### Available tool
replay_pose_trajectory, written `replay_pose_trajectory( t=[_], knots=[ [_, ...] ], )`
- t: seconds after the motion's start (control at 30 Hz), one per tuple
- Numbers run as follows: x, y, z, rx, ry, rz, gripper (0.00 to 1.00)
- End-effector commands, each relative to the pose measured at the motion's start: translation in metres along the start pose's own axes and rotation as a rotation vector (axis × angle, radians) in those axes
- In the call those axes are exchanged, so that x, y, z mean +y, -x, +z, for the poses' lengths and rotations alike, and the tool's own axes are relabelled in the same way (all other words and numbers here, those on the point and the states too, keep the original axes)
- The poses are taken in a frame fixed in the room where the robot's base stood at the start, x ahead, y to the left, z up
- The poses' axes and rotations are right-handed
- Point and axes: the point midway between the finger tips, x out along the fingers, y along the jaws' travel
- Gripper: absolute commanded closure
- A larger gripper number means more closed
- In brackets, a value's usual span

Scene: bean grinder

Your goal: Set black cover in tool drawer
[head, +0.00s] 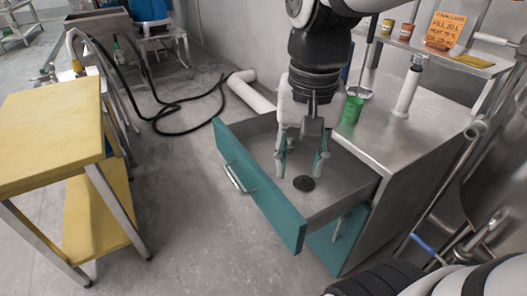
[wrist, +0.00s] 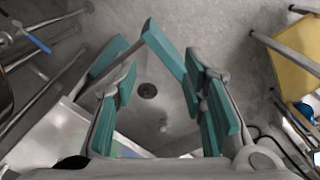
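The tool drawer (head: 258,190) has a teal front and a grey metal inside, and is pulled out from the metal cabinet. The black cover (head: 303,183), a small dark disc with a raised middle, lies flat on the drawer floor. It also shows in the wrist view (wrist: 147,90), between my fingers in the picture. My gripper (head: 300,165) points down over the drawer with its teal-padded fingers spread apart and nothing between them. The cover appears below the fingertips and apart from them; the exact gap is hard to judge. In the wrist view my gripper (wrist: 160,80) is also open.
The steel worktop (head: 400,120) to the right holds a green cup (head: 351,111) and a white-handled tool (head: 407,92). A yellow-topped table (head: 50,125) stands at left. A white pipe (head: 250,92) and black hoses (head: 165,110) lie on the floor behind the drawer.

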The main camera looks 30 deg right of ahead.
Motion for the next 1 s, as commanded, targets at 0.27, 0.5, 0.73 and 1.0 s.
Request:
replay_pose_trajectory(
  t=[0.27, 0.5, 0.73, 1.0],
  knots=[
    [0.027, 0.006, 0.092, 0.024, 0.465, -0.009, 0.62],
    [0.038, 0.002, 0.116, 0.029, 0.614, -0.008, 0.62],
    [0.039, 0.002, 0.117, 0.028, 0.618, -0.007, 0.62],
    [0.039, 0.002, 0.116, 0.028, 0.616, -0.007, 0.62]
  ],
)
